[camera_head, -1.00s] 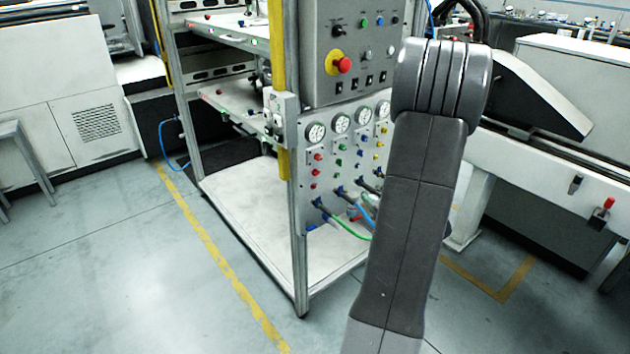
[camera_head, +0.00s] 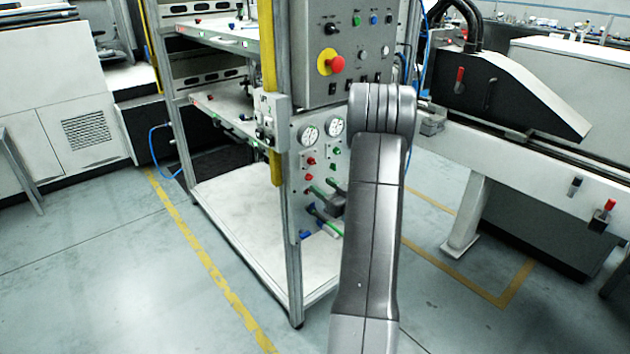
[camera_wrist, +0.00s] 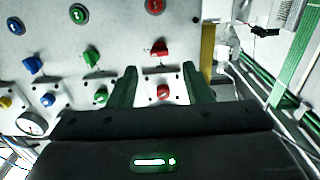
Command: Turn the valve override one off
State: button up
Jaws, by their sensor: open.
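The valve panel (camera_head: 301,208) shows left of my arm in the head view. In the wrist view, its red column holds a tapered red knob (camera_wrist: 160,48), a red piece on a white plate (camera_wrist: 163,92) and a round red button (camera_wrist: 155,6). No label is readable, so I cannot tell which is override one. My gripper (camera_wrist: 162,76) is open with its dark green fingers on either side of the white plate. The tapered knob appears just beyond the fingertips. I cannot tell whether anything touches. In the head view, my gripper (camera_head: 312,199) is in front of the lower panel.
Gauges (camera_head: 308,133) sit above the knobs. A control box with a red emergency button (camera_head: 337,64) is higher up. Green (camera_wrist: 91,57) and blue (camera_wrist: 33,65) knobs neighbour the red one in the wrist view. A frame post (camera_head: 292,240) stands close left of my gripper.

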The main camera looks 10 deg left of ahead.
aim_at(311, 179)
jog(key=shift+x, duration=2.4)
jog(key=shift+d, duration=0.1)
grip_shut()
